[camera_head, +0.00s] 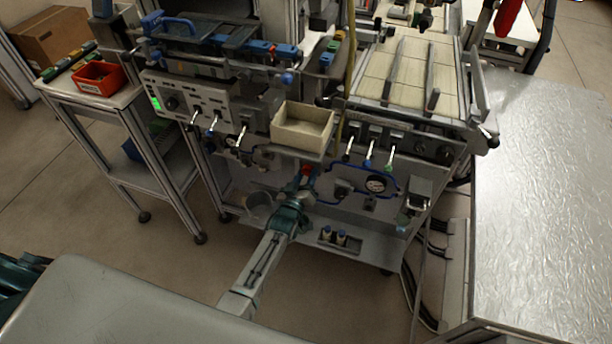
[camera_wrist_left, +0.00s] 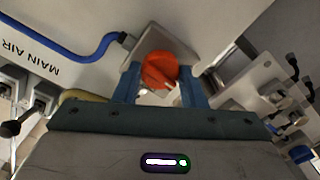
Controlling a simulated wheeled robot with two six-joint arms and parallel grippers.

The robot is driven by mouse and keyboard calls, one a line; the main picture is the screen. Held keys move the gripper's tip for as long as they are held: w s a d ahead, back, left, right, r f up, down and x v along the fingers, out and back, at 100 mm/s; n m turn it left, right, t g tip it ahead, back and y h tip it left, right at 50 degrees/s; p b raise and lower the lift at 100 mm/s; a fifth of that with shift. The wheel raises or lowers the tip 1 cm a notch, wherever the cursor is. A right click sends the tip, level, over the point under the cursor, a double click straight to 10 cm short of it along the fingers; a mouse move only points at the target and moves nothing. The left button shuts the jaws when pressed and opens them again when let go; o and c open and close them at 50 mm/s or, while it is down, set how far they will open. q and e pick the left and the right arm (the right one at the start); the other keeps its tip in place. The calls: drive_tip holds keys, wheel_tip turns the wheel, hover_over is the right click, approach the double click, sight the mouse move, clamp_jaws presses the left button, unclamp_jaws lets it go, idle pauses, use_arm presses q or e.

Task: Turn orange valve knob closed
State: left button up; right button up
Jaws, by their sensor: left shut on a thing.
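The orange valve knob (camera_wrist_left: 159,70) shows in the left wrist view, mounted on a grey block on the machine's panel. A small red-orange spot of the knob (camera_head: 306,169) shows in the head view at the tip of my left arm. My left gripper (camera_wrist_left: 165,90) has its two blue-grey fingers on either side of the knob and is shut on it. In the head view my left gripper (camera_head: 303,183) reaches the machine's lower front panel. The fingertips are partly hidden behind the knob. My right gripper is not in view.
A blue hose (camera_wrist_left: 75,48) runs to the valve beside a "MAIN AIR" label. A metal table (camera_head: 545,200) stands at right.

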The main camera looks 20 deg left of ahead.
use_arm(q)
drive_tip(key=shift+n, duration=0.4)
drive_tip(key=o, duration=1)
drive_tip(key=s, duration=1.1)
drive_tip(key=shift+a+b, duration=0.15)
drive_tip(key=shift+b, duration=0.25)
